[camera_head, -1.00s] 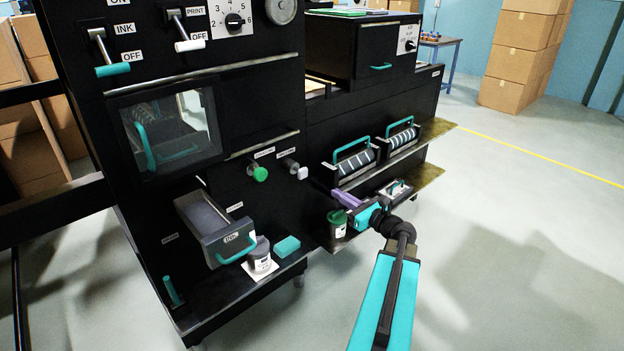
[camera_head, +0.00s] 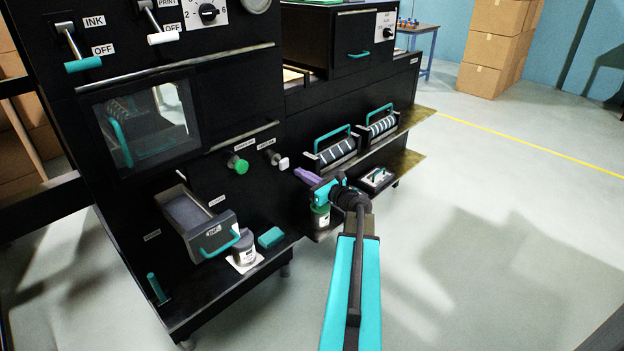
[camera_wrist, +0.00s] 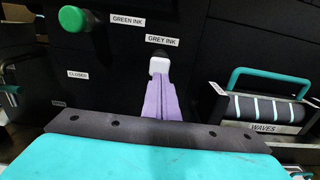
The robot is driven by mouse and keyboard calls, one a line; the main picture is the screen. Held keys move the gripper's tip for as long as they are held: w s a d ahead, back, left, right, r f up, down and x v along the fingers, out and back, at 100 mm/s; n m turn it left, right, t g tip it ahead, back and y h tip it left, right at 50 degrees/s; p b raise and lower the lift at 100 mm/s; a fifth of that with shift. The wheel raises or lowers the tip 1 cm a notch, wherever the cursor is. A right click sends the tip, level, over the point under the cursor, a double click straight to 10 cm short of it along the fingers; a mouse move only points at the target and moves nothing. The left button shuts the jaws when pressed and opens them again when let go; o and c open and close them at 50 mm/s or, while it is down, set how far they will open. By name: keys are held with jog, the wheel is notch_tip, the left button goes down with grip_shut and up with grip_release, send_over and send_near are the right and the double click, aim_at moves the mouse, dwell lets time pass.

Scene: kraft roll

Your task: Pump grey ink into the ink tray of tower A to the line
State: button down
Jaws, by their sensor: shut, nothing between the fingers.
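The grey ink pump knob (camera_head: 283,164) is a small pale push knob on the black press front. In the wrist view the knob (camera_wrist: 162,65) sits under a GREY INK label. My gripper (camera_head: 299,172) has purple fingers, shut and empty, pointing at the knob from the right. In the wrist view the closed fingertips (camera_wrist: 161,79) lie just in front of the knob's lower edge; I cannot tell whether they touch it. The ink tray (camera_head: 214,240), labelled INK with a teal handle, stands pulled out at lower left. Its ink level and line cannot be made out.
The green ink knob (camera_head: 238,165) is just left of the grey one. A grey pot (camera_head: 246,254) and teal block (camera_head: 270,238) stand on the lower shelf. Roller units (camera_head: 335,152) are to the right.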

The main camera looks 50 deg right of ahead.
aim_at(286, 165)
jog(key=shift+w+d, duration=0.15)
jog(key=shift+w, duration=2.35)
